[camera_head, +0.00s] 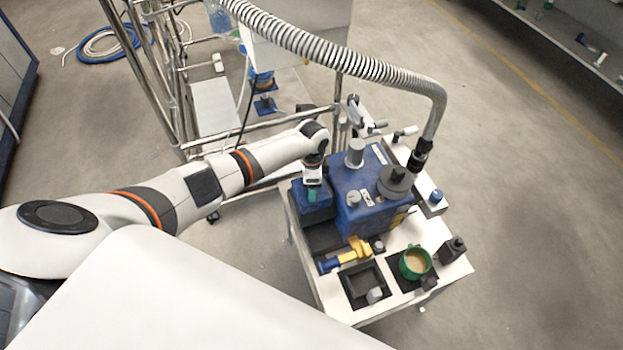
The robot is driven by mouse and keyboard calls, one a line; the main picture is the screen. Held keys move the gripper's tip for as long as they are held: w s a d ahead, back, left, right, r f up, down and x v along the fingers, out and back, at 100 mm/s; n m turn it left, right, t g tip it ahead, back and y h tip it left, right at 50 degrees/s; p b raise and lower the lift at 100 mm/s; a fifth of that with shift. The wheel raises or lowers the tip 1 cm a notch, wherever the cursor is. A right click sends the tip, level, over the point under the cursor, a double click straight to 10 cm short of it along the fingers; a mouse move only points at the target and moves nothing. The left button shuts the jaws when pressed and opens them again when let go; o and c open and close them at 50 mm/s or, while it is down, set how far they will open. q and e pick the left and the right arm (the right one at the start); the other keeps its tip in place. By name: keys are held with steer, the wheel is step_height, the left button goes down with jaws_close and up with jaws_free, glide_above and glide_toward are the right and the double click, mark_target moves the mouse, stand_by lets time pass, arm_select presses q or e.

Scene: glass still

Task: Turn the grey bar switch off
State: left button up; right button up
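A blue vacuum pump (362,212) stands on a white cart top (437,232). A smaller blue box (313,212) adjoins its left side. I cannot clearly make out the grey bar switch; it is too small or hidden behind my gripper. My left arm reaches in from the left. My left gripper (313,194) points down at the top of the smaller blue box, touching it or just above it. Its fingers are too small to show whether they are open or shut. My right gripper is not in view.
A ribbed hose (345,62) arches over the cart to the pump. A metal frame (160,85) stands behind my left arm. A yellow and blue valve (345,254), a green cup (415,262) and a black block (453,249) sit at the cart's front. The floor right is clear.

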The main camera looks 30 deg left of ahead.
arm_select(q)
steer(key=shift+r+p, duration=2.45)
steer(key=shift+r, duration=0.15)
steer(key=shift+f, duration=0.1)
